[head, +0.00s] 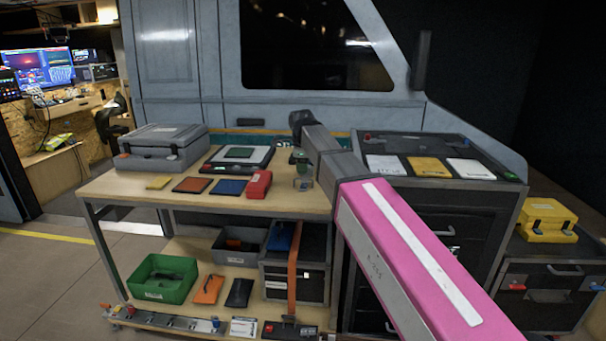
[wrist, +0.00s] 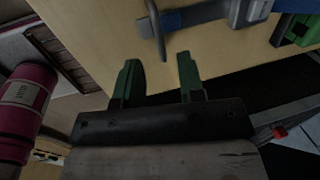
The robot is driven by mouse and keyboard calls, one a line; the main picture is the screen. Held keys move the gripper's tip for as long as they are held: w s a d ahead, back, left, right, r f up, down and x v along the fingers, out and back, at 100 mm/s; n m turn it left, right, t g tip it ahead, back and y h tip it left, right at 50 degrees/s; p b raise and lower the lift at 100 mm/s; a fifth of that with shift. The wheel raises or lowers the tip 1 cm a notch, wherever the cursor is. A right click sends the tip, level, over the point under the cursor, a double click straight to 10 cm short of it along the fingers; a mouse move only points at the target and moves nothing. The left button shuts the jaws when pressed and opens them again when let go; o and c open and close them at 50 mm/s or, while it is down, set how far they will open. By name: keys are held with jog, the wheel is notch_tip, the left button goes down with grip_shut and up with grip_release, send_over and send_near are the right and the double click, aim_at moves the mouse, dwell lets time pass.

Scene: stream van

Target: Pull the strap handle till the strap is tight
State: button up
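In the wrist view my gripper (wrist: 160,75) has two green fingers spread apart, with nothing between them. A thin bent metal handle (wrist: 157,30) lies just beyond the fingertips, apart from them. Its far end runs out of the picture. A blue strap (wrist: 195,16) runs from beside the handle into a grey metal buckle (wrist: 248,12), over a pale wooden surface. Whether the strap is slack or tight I cannot tell. In the head view the arm reaches over the bench's back right corner; the fingers there are small and partly hidden.
The bench (head: 120,186) carries a grey case (head: 160,145), several coloured pouches and a red box (head: 259,184). A black drawer cabinet (head: 450,222) stands to the right. On the lower shelf are a green bin (head: 150,291) and an orange strap (head: 293,265) around a box.

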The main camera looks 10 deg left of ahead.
notch_tip(320, 180, up, 6)
jog(key=s, duration=0.1)
jog(key=shift+s+r, duration=0.15)
jog(key=shift+r, duration=0.05)
dwell(0.3)
